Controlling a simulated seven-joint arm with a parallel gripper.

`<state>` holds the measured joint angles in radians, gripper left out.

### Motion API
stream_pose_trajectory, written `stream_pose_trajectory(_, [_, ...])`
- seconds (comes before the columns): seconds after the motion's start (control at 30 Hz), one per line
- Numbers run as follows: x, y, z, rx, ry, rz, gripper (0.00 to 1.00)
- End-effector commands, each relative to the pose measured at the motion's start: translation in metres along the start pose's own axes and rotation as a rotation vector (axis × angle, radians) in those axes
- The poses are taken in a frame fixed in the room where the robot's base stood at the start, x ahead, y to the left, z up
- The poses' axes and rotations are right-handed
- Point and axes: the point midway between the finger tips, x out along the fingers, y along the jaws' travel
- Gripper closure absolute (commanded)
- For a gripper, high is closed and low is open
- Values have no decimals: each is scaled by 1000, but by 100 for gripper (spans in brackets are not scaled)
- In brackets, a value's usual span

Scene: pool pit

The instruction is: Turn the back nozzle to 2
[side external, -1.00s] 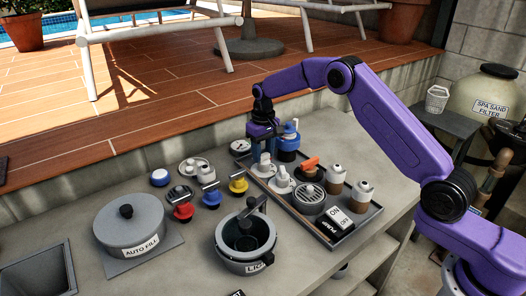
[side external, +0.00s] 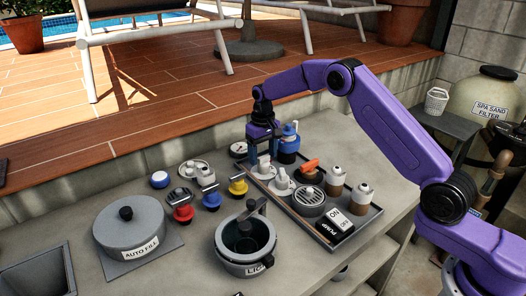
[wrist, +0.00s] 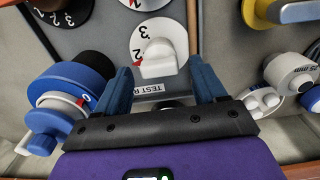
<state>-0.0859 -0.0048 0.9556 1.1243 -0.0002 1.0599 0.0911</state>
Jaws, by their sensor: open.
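Two white nozzles with numbered dials stand in the grey tray (side external: 343,243) in the side view: the back nozzle (side external: 264,167) and a nearer one (side external: 284,185). My gripper (side external: 264,148) points down over the back nozzle. In the wrist view my gripper (wrist: 162,88) is open, its blue fingers on either side of a white knob (wrist: 158,62) on a dial (wrist: 158,35) reading 2 and 3. Whether the fingers touch the knob is unclear. Another numbered dial (wrist: 62,14) is cut off at the top. The exact setting cannot be told.
A blue valve (side external: 288,138) stands close to my gripper's right; it also shows in the wrist view (wrist: 72,95). An orange-handled valve (side external: 311,168), brown-based valves (side external: 336,180) and a pump switch (side external: 336,222) share the tray. A gauge (side external: 239,149) is just left.

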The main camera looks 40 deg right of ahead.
Motion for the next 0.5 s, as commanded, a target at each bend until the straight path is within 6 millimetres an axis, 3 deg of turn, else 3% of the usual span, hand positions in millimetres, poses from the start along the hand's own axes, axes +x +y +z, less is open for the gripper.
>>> stream_pose_trajectory(0.23, [-18,0,-1,0,3,0,30])
stream_pose_trajectory(0.5, [-74,0,-1,0,5,0,30])
